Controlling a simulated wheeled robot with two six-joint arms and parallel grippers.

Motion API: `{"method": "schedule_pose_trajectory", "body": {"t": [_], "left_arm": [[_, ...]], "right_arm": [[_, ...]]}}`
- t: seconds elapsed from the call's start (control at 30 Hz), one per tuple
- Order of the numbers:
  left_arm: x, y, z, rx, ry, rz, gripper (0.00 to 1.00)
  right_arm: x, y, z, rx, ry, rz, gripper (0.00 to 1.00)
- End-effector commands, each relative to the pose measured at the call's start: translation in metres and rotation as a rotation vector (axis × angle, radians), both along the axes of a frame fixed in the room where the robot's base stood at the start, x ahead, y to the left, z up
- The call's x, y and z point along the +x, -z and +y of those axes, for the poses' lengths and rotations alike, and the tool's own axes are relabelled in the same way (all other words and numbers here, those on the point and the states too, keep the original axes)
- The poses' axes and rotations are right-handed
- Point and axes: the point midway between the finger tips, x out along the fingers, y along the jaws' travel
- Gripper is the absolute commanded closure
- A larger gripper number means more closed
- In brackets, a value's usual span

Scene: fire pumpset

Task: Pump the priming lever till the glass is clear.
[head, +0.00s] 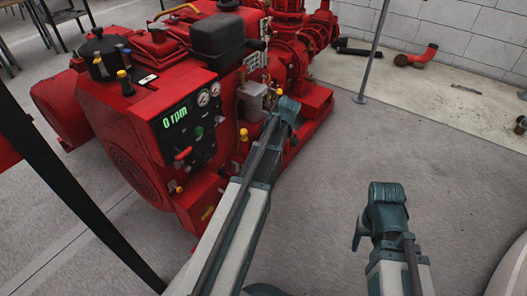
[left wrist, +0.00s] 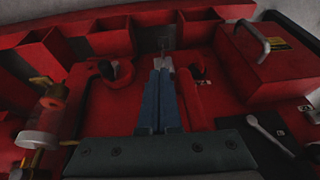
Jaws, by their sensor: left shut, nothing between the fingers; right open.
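The red pumpset (head: 150,120) stands at the left of the head view, its panel (head: 190,120) reading "0 rpm". My left gripper (head: 276,100) is at its right side, its fingers hard to make out there. In the left wrist view its two fingers (left wrist: 164,68) are shut together and empty, pointing over red surfaces. A pale cylinder with brass fittings (left wrist: 40,140), perhaps the glass, is at the left; whether it is clear I cannot tell. I cannot surely pick out the priming lever. My right gripper (head: 360,232) is open and empty, apart from the pumpset over the floor.
A pale-handled tool or lever (left wrist: 270,135) lies over a dark plate at the lower right. A grey metal handle (left wrist: 258,38) stands at the upper right. A thin grey post (head: 374,50) rises behind the arms. A red pipe elbow (head: 417,57) lies by the wall. Floor at right is mostly free.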

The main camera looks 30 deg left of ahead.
Motion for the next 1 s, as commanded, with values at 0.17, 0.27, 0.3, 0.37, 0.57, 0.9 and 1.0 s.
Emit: {"method": "schedule_pose_trajectory", "body": {"t": [0.17, 0.27, 0.3, 0.37, 0.57, 0.9, 1.0], "left_arm": [[-0.001, 0.032, 0.010, 0.000, -0.001, 0.000, 1.00], [-0.002, 0.046, 0.016, 0.000, -0.001, 0.000, 1.00], [-0.002, 0.052, 0.018, 0.000, -0.001, 0.000, 1.00], [-0.002, 0.060, 0.021, 0.000, -0.001, 0.000, 1.00], [-0.006, 0.088, 0.030, 0.000, 0.000, 0.001, 1.00], [-0.010, 0.108, 0.035, 0.000, 0.000, 0.000, 1.00], [-0.010, 0.107, 0.035, 0.000, 0.000, 0.000, 1.00]], "right_arm": [[0.000, 0.032, 0.000, 0.000, 0.006, -0.001, 0.39], [0.000, 0.046, 0.000, 0.000, 0.006, -0.002, 0.39], [0.000, 0.052, 0.000, 0.000, 0.006, -0.002, 0.39], [0.000, 0.060, 0.000, 0.001, 0.006, -0.003, 0.39], [0.001, 0.088, 0.000, 0.001, 0.005, -0.004, 0.39], [0.001, 0.108, 0.000, 0.002, 0.004, -0.005, 0.39], [0.001, 0.107, 0.000, 0.002, 0.004, -0.005, 0.39]]}}
